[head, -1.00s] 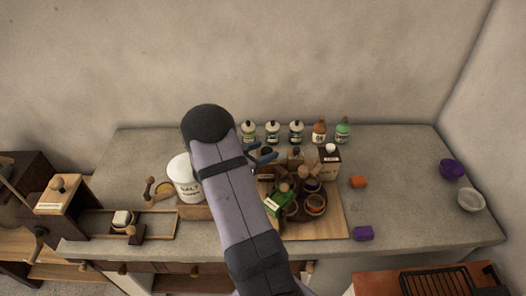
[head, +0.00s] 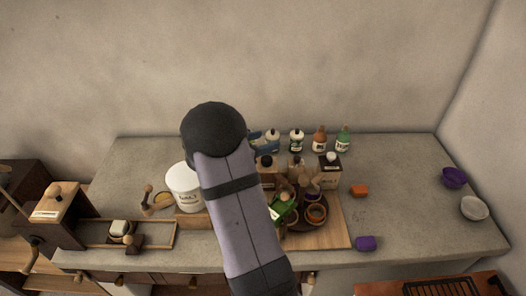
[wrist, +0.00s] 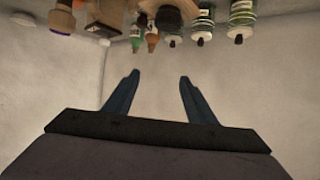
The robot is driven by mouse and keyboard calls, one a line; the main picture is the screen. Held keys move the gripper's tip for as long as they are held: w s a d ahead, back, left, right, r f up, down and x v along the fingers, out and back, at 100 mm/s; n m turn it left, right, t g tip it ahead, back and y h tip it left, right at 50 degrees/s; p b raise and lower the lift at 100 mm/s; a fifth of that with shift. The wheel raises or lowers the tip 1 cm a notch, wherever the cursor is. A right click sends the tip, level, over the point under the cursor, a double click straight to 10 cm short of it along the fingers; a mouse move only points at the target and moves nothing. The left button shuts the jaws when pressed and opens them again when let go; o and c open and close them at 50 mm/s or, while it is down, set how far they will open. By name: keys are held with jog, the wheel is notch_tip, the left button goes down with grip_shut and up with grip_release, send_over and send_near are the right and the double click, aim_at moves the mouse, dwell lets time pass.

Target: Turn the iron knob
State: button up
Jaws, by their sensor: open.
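I cannot make out a clear iron knob in either view. A dark, small knob-like part (head: 494,281) shows at the right end of the brown unit with a black grate, at the bottom right of the head view; its material is unclear. My gripper (wrist: 160,76) is open and empty in the wrist view, with two blue fingers apart. In the head view its blue fingers (head: 264,140) show just right of my arm's dark joint, in front of the row of bottles near the wall. It is far from the grate unit.
The grey counter (head: 400,190) holds a white salt crock (head: 183,186), several bottles (head: 319,140), a wooden board (head: 335,230) with jars, an orange block (head: 359,190), a purple block (head: 365,243) and two bowls (head: 473,208). A wooden grinder (head: 57,203) stands left. The counter's right part is mostly clear.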

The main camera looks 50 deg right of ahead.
jog(key=shift+r, duration=0.85)
